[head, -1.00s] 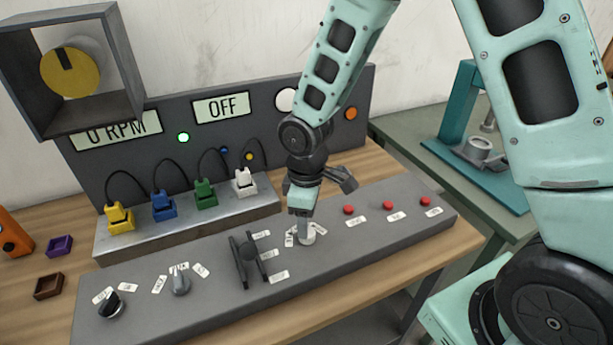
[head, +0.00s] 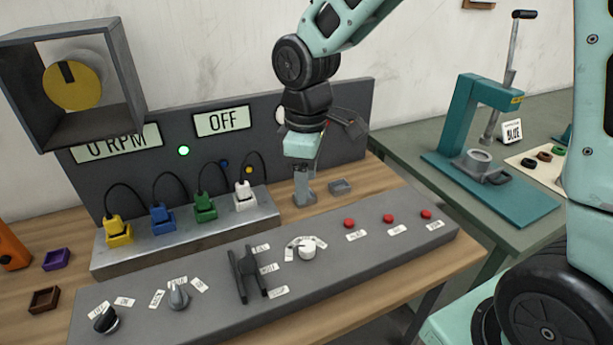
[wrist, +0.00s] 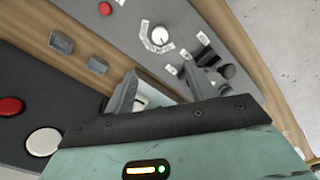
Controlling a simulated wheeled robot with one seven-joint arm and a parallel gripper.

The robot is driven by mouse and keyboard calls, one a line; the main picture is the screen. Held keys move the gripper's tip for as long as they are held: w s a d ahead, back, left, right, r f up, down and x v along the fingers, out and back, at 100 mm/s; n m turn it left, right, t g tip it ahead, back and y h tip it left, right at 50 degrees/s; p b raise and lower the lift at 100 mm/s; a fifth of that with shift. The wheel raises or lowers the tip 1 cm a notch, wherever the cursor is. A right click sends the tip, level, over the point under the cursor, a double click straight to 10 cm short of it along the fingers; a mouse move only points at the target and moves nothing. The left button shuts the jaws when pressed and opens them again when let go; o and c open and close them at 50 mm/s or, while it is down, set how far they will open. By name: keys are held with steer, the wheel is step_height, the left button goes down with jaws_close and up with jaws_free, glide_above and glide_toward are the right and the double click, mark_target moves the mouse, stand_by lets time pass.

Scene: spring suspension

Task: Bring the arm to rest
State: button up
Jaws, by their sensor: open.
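My gripper (head: 304,190) hangs from my arm above the bench, behind the control panel (head: 330,275) and to the right of the white plug (head: 244,196). In the wrist view its two fingers (wrist: 165,92) are spread apart with nothing between them. The white knob (head: 307,248) on the panel stands clear of the gripper; it also shows in the wrist view (wrist: 163,35). The gripper seems to touch nothing, though its exact height over the bench is hard to tell.
A row of plugs sits on a metal ledge (head: 190,236) left of the gripper. The upright board (head: 350,130) stands behind it, with displays reading OFF and 0 RPM. A small grey tray (head: 341,187) lies just right. A teal press (head: 470,150) stands on the right table.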

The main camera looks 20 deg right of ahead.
steer(key=s+a+m, duration=0.1)
steer(key=s+a, duration=0.2)
steer(key=s, duration=0.7)
steer(key=s+a+m, duration=0.1)
steer(key=s+a, duration=0.2)
steer(key=s, duration=0.7)
steer(key=shift+a+r+m+y, duration=0.15)
steer(key=shift+r+m+y, duration=0.15)
steer(key=shift+m, duration=0.1)
